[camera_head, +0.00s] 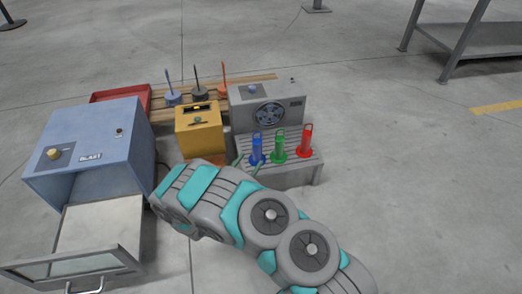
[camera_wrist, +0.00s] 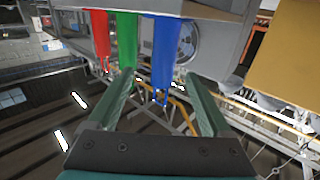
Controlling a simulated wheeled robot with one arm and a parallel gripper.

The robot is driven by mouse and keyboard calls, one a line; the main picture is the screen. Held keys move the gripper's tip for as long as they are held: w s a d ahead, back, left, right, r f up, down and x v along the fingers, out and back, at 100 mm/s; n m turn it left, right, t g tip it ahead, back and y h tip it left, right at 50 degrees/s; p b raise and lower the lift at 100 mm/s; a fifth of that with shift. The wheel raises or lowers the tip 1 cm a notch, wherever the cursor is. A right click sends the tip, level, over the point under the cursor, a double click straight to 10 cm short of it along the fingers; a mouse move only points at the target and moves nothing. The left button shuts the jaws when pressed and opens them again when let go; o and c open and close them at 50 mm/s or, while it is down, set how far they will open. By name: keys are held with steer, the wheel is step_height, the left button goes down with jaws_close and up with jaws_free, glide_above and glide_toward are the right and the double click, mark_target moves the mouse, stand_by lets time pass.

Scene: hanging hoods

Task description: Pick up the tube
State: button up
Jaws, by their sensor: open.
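Three tubes stand upright in a row on a grey slotted stand: a blue tube (camera_head: 257,147), a green tube (camera_head: 280,145) and a red tube (camera_head: 306,139). In the wrist view, which looks inverted, the red tube (camera_wrist: 100,35), green tube (camera_wrist: 127,38) and blue tube (camera_wrist: 166,50) hang from the top. My gripper (camera_head: 247,164) is close to the blue tube. It is open, and its two green fingers (camera_wrist: 159,75) show in the wrist view. The blue tube appears between the fingertips, with the green tube just beyond the left one. I cannot tell whether the fingers touch any tube.
A grey fan unit (camera_head: 268,108) stands behind the tubes. A yellow box (camera_head: 200,128) and a blue cabinet marked BLAST (camera_head: 95,150) are to the left. Pegged discs (camera_head: 200,93) stand on slats at the back.

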mark_target(255, 151)
steer(key=shift+x, duration=0.9)
steer(key=shift+a+b+x, duration=0.15)
steer(key=shift+b+x, duration=0.15)
steer(key=shift+x, duration=1.15)
steer(key=shift+a+b+x, duration=0.1)
steer(key=shift+b+x, duration=0.15)
steer(key=shift+x, duration=1.25)
steer(key=shift+w, duration=0.1)
jaws_close()
